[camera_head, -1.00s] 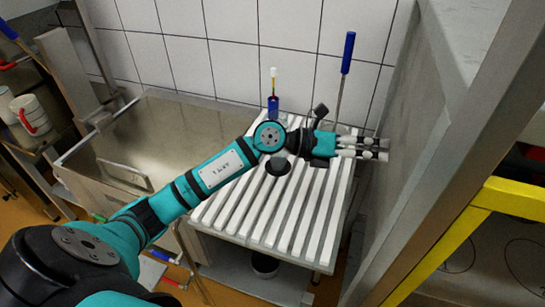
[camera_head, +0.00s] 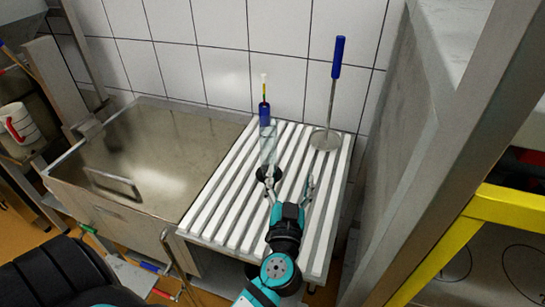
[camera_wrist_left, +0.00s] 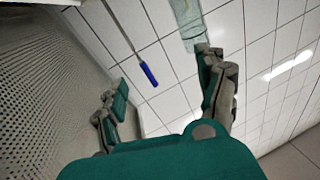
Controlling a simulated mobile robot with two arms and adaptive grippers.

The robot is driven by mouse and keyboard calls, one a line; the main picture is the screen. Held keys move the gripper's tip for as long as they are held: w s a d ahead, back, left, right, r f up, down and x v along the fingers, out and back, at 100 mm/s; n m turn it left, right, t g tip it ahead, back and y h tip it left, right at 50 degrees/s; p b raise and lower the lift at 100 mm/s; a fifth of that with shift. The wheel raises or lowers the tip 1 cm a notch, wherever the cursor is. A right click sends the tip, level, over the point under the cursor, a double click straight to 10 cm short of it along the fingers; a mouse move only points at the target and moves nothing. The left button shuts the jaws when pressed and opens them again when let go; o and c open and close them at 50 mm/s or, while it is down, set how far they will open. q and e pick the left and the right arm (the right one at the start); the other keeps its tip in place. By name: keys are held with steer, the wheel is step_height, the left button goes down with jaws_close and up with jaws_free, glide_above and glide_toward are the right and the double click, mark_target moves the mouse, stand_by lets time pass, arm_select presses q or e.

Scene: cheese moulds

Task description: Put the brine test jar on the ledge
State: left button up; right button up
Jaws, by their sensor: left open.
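The brine test jar (camera_head: 267,146) is a clear upright cylinder with a blue top part, a thin coloured stem above it and a dark foot. It stands on the white slatted rack (camera_head: 225,205). In the wrist view its clear body (camera_wrist_left: 186,18) shows at the top edge, by the right-hand finger. My left gripper (camera_head: 290,184) is open and empty over the rack, pointing to the back wall. Its left-hand finger is close to the jar's foot; I cannot tell if they touch. My right gripper is not in view.
A blue-handled skimmer (camera_head: 333,95) stands at the rack's back right, near the tiled wall. It also shows in the wrist view (camera_wrist_left: 147,72). A steel basin (camera_head: 150,145) adjoins on the left. A grey wall with a flat top (camera_head: 460,40) rises on the right.

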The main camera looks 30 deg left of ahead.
mark_target(269, 150)
arm_select(q)
step_height(269, 150, down, 3)
steer(key=s+a+n+g+y, duration=0.2)
steer(key=s+a+n+g, duration=0.1)
steer(key=shift+n, duration=0.3)
steer(key=p+x, duration=0.1)
steer(key=x, duration=0.2)
steer(key=p+x, duration=0.2)
steer(key=x, duration=0.2)
steer(key=r+p+x, duration=0.1)
steer(key=p+x, duration=0.1)
steer(key=x, duration=0.2)
steer(key=shift+d, duration=0.1)
steer(key=shift+w+a+f+p, duration=0.15)
steer(key=shift+w+a+p, duration=0.15)
steer(key=shift+w, duration=0.15)
steer(key=p+x, duration=0.2)
steer(key=x, duration=0.2)
steer(key=shift+w+a+r+p, duration=0.1)
steer(key=shift+a+r+p, duration=0.05)
steer(key=shift+r+p, duration=0.2)
steer(key=shift+w+a+f, duration=0.25)
steer(key=shift+w+a, duration=0.05)
steer(key=shift+w, duration=0.05)
steer(key=shift+d, duration=0.1)
steer(key=shift+c, duration=0.9)
jaws_close()
